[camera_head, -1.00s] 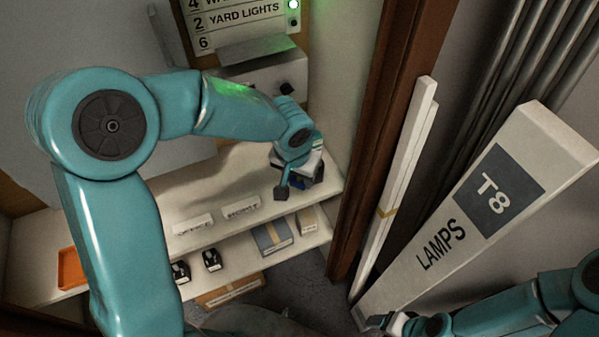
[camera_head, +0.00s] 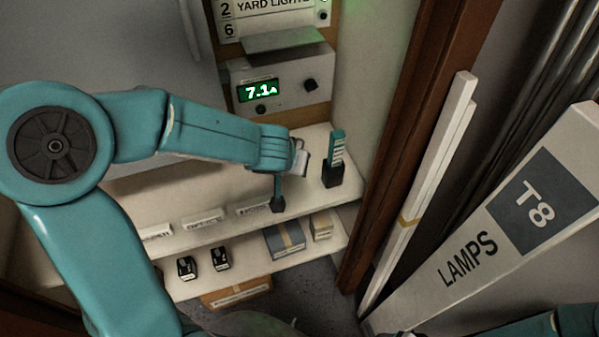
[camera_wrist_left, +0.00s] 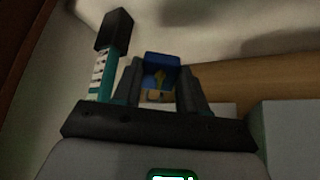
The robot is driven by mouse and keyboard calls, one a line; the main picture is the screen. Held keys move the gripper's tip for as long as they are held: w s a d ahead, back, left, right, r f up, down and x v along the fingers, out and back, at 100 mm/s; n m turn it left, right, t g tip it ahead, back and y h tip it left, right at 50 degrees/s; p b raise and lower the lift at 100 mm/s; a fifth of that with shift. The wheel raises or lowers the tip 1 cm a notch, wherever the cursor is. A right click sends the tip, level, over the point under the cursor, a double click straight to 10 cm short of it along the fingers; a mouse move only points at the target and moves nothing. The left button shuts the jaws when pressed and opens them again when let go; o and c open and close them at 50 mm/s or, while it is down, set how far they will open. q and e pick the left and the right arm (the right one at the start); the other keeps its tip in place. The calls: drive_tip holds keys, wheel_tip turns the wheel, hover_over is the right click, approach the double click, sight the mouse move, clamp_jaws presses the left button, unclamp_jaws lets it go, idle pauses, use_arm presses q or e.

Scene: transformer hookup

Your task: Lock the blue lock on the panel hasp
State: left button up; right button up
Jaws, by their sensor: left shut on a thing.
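The blue lock (camera_wrist_left: 160,72) is between the two dark fingers of my left gripper (camera_wrist_left: 160,88) in the left wrist view, and the fingers are shut on it. A small brassy mark shows on its face. In the head view my left gripper (camera_head: 302,160) is above the right part of the upper shelf, beside a teal device in a black holder; the lock is hidden there. The panel (camera_head: 275,85) with a green readout of 7.1 and dark knobs is on the wall behind. I cannot make out the hasp. My right gripper is out of view; only part of that arm shows at bottom right.
The teal device (camera_head: 337,148) stands in a black holder (camera_head: 332,173) close to my left gripper. Small boxes (camera_head: 285,238) sit on the lower shelf. A brown post (camera_head: 398,150), white strips and a lamp carton (camera_head: 500,225) bound the right side.

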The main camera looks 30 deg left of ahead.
use_arm(q)
drive_tip(key=shift+w+a+r+n+t+y+b, duration=0.1)
drive_tip(key=shift+a+n+t+y+b, duration=0.5)
drive_tip(key=shift+a, duration=0.15)
drive_tip(key=w+a+r+n+t+y+b, duration=0.1)
drive_tip(key=w+r+n+t+y+b, duration=0.1)
drive_tip(key=r+y, duration=0.4)
drive_tip(key=w+a+r+n+t+y+b, duration=0.2)
drive_tip(key=r+n+t+y+b, duration=0.1)
drive_tip(key=r+y+b, duration=0.3)
wheel_tip(320, 180, up, 2)
drive_tip(key=shift+w+r+n+t+y+b, duration=0.1)
drive_tip(key=shift+w+n+t+y+b, duration=0.25)
drive_tip(key=shift+b, duration=0.45)
drive_tip(key=shift+s, duration=0.2)
drive_tip(key=shift+s+a+b, duration=0.15)
drive_tip(key=shift+a+b, duration=0.95)
drive_tip(key=shift+b, duration=1.2)
drive_tip(key=shift+s+a+b, duration=0.1)
drive_tip(key=shift+a+b, duration=0.95)
drive_tip(key=shift+b, duration=1.2)
